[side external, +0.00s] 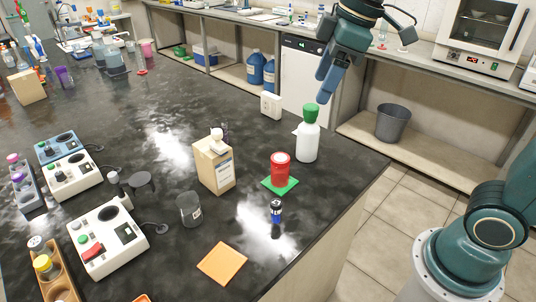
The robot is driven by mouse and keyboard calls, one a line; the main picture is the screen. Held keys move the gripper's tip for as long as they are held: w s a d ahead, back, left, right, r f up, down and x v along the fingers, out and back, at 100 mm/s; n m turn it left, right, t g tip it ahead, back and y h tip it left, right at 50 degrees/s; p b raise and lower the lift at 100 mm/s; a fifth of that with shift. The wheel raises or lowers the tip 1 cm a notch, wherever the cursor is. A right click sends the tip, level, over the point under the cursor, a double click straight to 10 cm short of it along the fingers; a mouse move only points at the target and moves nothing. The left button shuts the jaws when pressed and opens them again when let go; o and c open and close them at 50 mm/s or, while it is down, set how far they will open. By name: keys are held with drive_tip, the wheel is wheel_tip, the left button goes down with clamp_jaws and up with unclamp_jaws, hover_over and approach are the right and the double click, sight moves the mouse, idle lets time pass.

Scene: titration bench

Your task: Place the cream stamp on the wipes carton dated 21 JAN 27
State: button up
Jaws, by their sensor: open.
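A tan carton (214,168) with a pale printed label stands upright near the middle of the bench; its date is too small to read. A small cream, knob-shaped object (216,136), which looks like the cream stamp, sits on or right against the carton's top; I cannot tell exactly how it rests. Another tan carton (28,87) stands at the far left, with no readable date. My gripper (326,84) is open, high above the bench's right end, behind and above the white bottle. It appears empty and is well apart from the carton and the cream object.
A white bottle with green top (307,142) and a red can (280,171) on a green square (267,184) stand right of the carton. A glass beaker (189,209), a small blue-black vial (276,209) and an orange square (222,263) are in front. Instruments (106,238) crowd the left.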

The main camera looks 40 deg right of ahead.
drive_tip(key=s+d+f+m+t, duration=0.1)
drive_tip(key=s+d+f+m, duration=0.1)
drive_tip(key=s, duration=0.5)
drive_tip(key=s+d+f+m+t+h, duration=0.1)
drive_tip(key=s+d+f+m, duration=0.2)
drive_tip(key=s, duration=0.4)
drive_tip(key=f+m, duration=0.1)
drive_tip(key=m, duration=0.1)
drive_tip(key=shift+s+d+m, duration=0.15)
drive_tip(key=shift+s+m, duration=0.1)
drive_tip(key=shift+m, duration=0.15)
